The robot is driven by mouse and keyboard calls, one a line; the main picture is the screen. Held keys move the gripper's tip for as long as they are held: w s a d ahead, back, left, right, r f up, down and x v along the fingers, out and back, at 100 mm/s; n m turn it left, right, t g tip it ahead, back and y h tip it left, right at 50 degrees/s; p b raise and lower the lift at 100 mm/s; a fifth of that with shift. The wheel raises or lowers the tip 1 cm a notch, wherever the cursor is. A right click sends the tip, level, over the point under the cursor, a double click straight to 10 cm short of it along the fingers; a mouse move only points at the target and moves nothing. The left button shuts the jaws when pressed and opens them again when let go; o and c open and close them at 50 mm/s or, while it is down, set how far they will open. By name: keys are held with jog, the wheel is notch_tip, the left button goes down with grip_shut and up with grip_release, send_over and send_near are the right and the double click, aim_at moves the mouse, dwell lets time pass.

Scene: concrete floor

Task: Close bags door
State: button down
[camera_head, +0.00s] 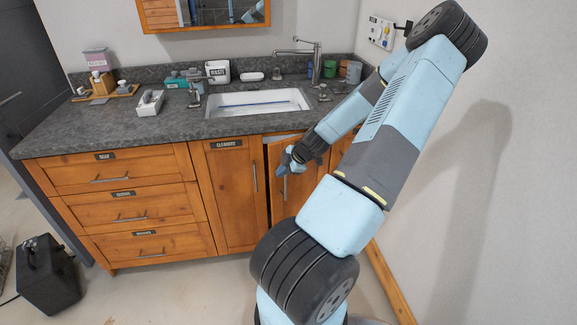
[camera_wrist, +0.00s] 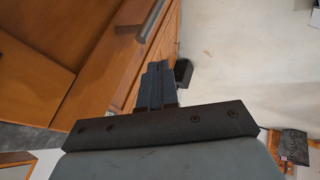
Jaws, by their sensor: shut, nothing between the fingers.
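A wooden cabinet door (camera_head: 292,196) under the sink, right of the door labelled CLEANERS (camera_head: 229,200), stands slightly ajar, with a dark gap along its left and top edges. No label shows on it; my arm covers its upper right part, so I cannot confirm it is the bags door. My gripper (camera_head: 284,168) is shut and empty in front of this door's upper part, near its handle. In the wrist view the shut fingers (camera_wrist: 158,84) point along wooden cabinet fronts (camera_wrist: 120,75), close to a grey bar handle (camera_wrist: 152,20). I cannot tell whether they touch the wood.
Drawers (camera_head: 125,178) fill the cabinet's left side. The grey counter (camera_head: 150,127) carries a sink (camera_head: 257,113) and small items. A white wall (camera_head: 480,150) closes off the right. A black box (camera_head: 48,275) stands on the floor at left; the floor before the drawers is clear.

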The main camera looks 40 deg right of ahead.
aim_at(278, 165)
jog(key=shift+w+d, duration=0.25)
jog(key=shift+w, duration=0.7)
jog(key=shift+w+d, duration=0.25)
jog(key=shift+w, duration=0.7)
jog(key=shift+d, duration=0.1)
